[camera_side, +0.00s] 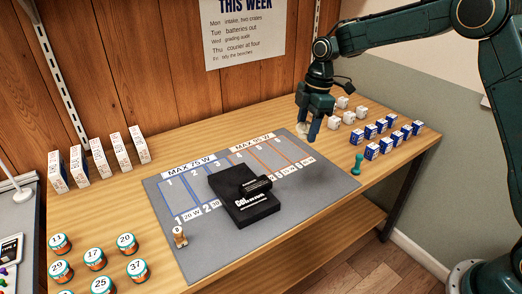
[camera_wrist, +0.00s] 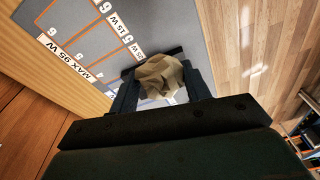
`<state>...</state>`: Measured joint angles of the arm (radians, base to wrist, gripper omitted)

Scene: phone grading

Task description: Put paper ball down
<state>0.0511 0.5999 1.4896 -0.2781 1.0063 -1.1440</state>
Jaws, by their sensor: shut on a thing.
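My gripper (camera_side: 308,132) points down over the far right corner of the grey mat (camera_side: 215,245) in the side view. Its fingers (camera_wrist: 162,88) are shut on a crumpled beige paper ball (camera_wrist: 160,70) in the wrist view. The ball sits between both fingertips. In the side view only a small pale part of the ball shows at the fingertips. I cannot tell whether the ball touches the surface below.
A black box device (camera_side: 243,197) lies on the mat's printed lanes. A wooden piece (camera_side: 179,236) and a teal pawn (camera_side: 357,165) stand nearby. White blocks (camera_side: 348,117) and blue-and-white boxes (camera_side: 372,151) are right of my gripper. Numbered tins (camera_side: 95,255) stand front left.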

